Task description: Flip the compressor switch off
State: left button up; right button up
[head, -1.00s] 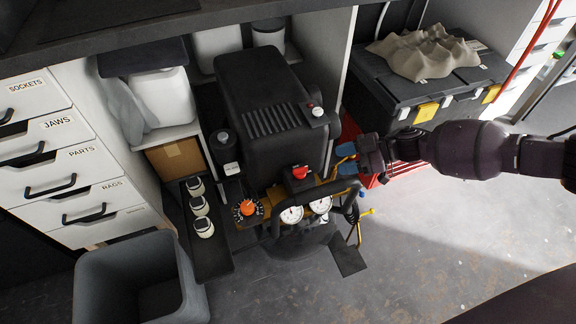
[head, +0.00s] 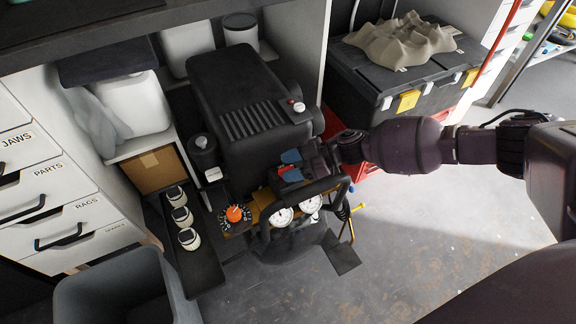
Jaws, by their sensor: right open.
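The black compressor (head: 240,100) stands under the workbench. Its red switch (head: 281,170), on a small black box at the front, is mostly hidden by my right gripper, so its position cannot be told. My right gripper (head: 288,165) reaches in from the right. Its blue-tipped fingers are open, one on the far side and one on the near side of the switch; whether they touch it I cannot tell. Two white gauges (head: 282,217) and an orange dial (head: 236,213) sit in front of it. My left gripper is not in view.
A black handle bar (head: 300,196) runs just in front of the switch. A red-and-white knob (head: 298,107) is on the compressor's top. A dark toolbox (head: 375,85) stands behind my right arm. A grey bin (head: 115,290) stands front left. The floor at right is clear.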

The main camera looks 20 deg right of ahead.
jog(key=shift+a, duration=0.2)
jog(key=c, duration=0.8)
jog(key=shift+o, duration=0.2)
jog(key=shift+w+f+n+g+y+b, duration=0.1)
jog(key=shift+n+g+y+b, duration=0.05)
jog(key=shift+n+g, duration=0.5)
jog(key=shift+w+f+n+g+y+b, duration=0.1)
jog(key=shift+n+g+y+b, duration=0.05)
jog(key=shift+n+g, duration=0.5)
jog(key=shift+r+n+g, duration=0.15)
jog(key=shift+n+g, duration=0.15)
jog(key=shift+g, duration=0.1)
jog(key=o, duration=0.8)
jog(key=shift+c, duration=0.2)
